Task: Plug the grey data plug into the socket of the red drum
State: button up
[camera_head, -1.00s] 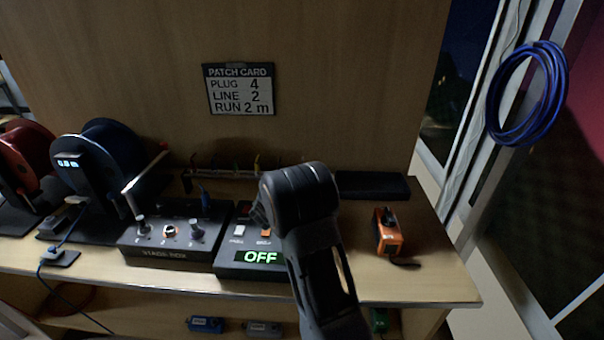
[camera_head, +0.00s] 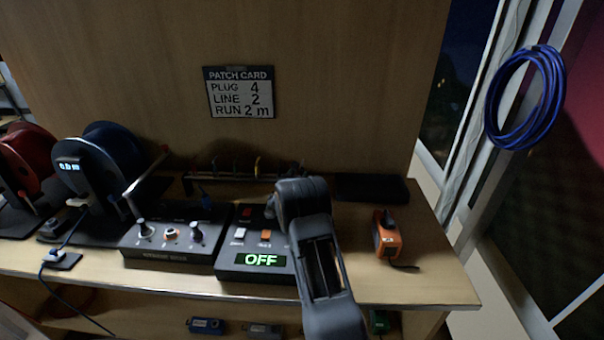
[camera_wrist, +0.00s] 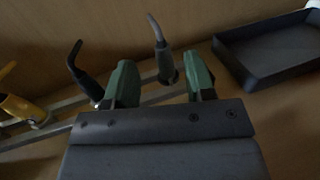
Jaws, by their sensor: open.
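A grey plug (camera_wrist: 161,62) with a bent cable stub stands upright in the rack (camera_wrist: 60,128) at the back of the bench. My gripper (camera_wrist: 160,65) is open, with its two green fingers to the left and right of this plug in the wrist view. They appear apart from it, and I cannot tell the depth between them. A black plug (camera_wrist: 85,75) stands just left of the left finger. The red drum (camera_head: 24,155) is at the far left in the head view. Its socket is not clear to see. My arm hides my fingertips in the head view.
A yellow plug (camera_wrist: 20,108) is farther left on the rack. A dark tray (camera_wrist: 265,50) lies close on the right. A blue drum (camera_head: 110,160), a control box (camera_head: 170,243) and an OFF panel (camera_head: 255,265) fill the bench front. An orange device (camera_head: 386,237) sits at right.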

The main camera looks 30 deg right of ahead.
aim_at(302, 172)
jog(key=p+x, duration=0.1)
jog(key=x, duration=0.2)
jog(key=shift+d, duration=0.3)
jog(key=shift+x, duration=0.8)
grip_shut()
